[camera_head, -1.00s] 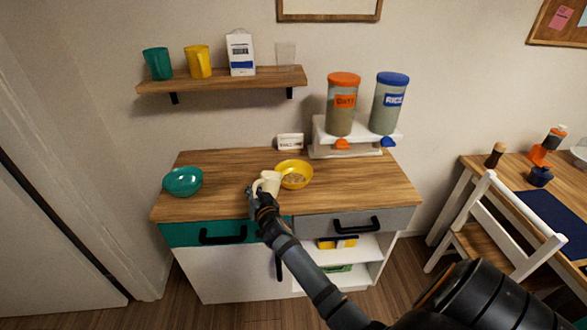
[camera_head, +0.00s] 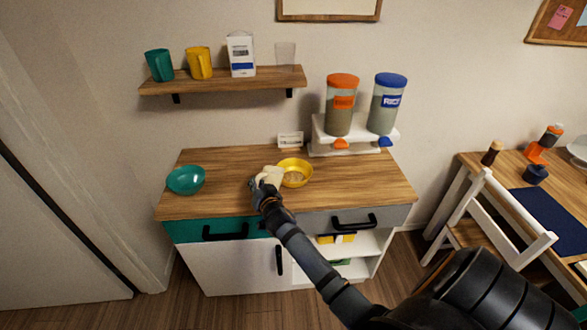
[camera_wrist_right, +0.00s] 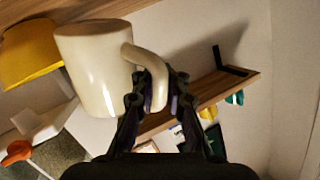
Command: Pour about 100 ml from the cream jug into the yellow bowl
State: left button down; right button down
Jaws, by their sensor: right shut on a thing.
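The cream jug (camera_head: 272,176) is held just left of the yellow bowl (camera_head: 305,172), above the cabinet top, and looks tilted toward the bowl. My right gripper (camera_head: 259,188) is shut on the jug's handle; this also shows in the right wrist view, with the cream jug (camera_wrist_right: 92,65) large between the gripper (camera_wrist_right: 158,95) and the yellow bowl (camera_wrist_right: 25,55). Something pale and beige lies in the bowl. I cannot see a stream or the jug's inside. My left gripper is not in view.
A teal bowl (camera_head: 186,180) stands at the left of the wooden cabinet top (camera_head: 225,160). Two dispensers, orange-lidded (camera_head: 341,105) and blue-lidded (camera_head: 387,105), stand behind right on a white stand. A small white card (camera_head: 290,140) stands behind the bowl. A wall shelf (camera_head: 220,84) holds cups and a carton.

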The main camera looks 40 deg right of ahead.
aim_at(264, 178)
jog(key=shift+m+g, duration=0.3)
jog(key=shift+m, duration=0.3)
jog(key=shift+w+d+r+p, duration=0.1)
jog(key=shift+d+r+p, duration=0.2)
jog(key=shift+r+p, duration=0.65)
jog(key=shift+w+d+r+p, duration=0.1)
jog(key=shift+d+r+p, duration=0.3)
jog(key=shift+p, duration=1)
jog(key=shift+w+d+r+p, duration=0.1)
jog(key=shift+d+r+p, duration=0.15)
jog(key=shift+r+p, duration=0.7)
jog(key=shift+d+y+p, duration=0.3)
jog(key=shift+d+p, duration=0.05)
jog(key=shift+p, duration=0.5)
jog(key=shift+f+m, duration=0.1)
jog(key=shift+m, duration=0.2)
jog(key=shift+p, duration=0.3)
jog(key=shift+d+g+p, duration=0.3)
jog(key=shift+w+m, duration=0.1)
jog(key=shift+m, duration=0.2)
jog(key=shift+d+y, duration=0.2)
jog(key=shift+y, duration=0.1)
